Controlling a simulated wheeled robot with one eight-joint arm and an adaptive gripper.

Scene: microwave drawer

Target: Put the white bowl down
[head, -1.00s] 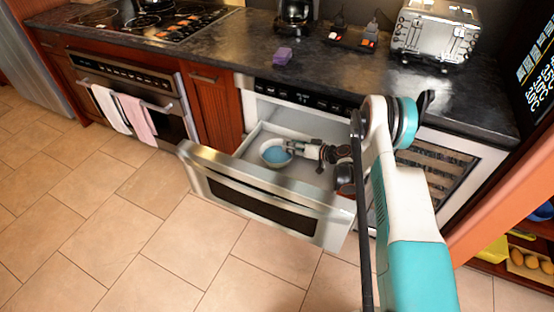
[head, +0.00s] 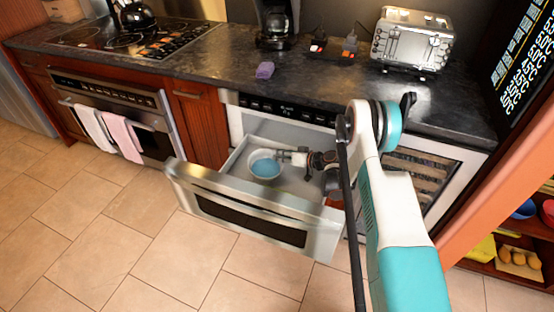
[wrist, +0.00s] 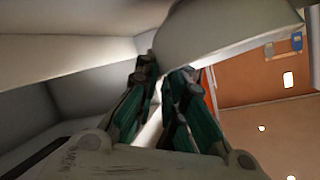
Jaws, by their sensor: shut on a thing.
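The white bowl (head: 264,168) with a blue inside is in the open microwave drawer (head: 232,166), near its left part, in the head view. My gripper (head: 285,156) is at the bowl's right side and shut on its rim. In the wrist view the bowl's pale outer side (wrist: 215,35) fills the top middle, and the dark green fingers (wrist: 165,85) reach up to its edge. I cannot tell whether the bowl's bottom touches the drawer floor.
The drawer front (head: 250,210) stands out over the tiled floor. A wine cooler (head: 420,175) is right of the drawer, behind my arm.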

